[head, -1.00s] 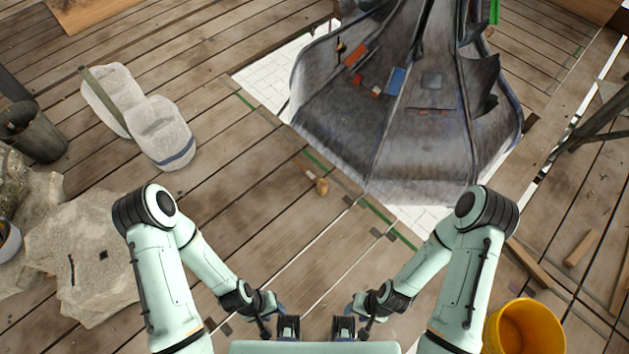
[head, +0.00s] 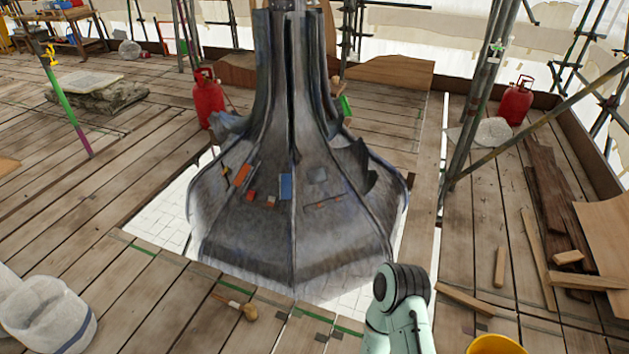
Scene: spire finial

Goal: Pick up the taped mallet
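A small wooden mallet (head: 249,312) lies on the plank floor in front of the dark spire, left of centre near the bottom of the head view. Its round head points right and its thin handle runs up to the left. Neither of my grippers is in view.
The dark flared spire (head: 340,235) fills the middle, with small coloured pieces on its slopes. A white sack (head: 45,315) lies lower left, a yellow bucket (head: 497,345) lower right. Red gas cylinders (head: 207,98) and scaffold poles stand behind. The planks at left are mostly clear.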

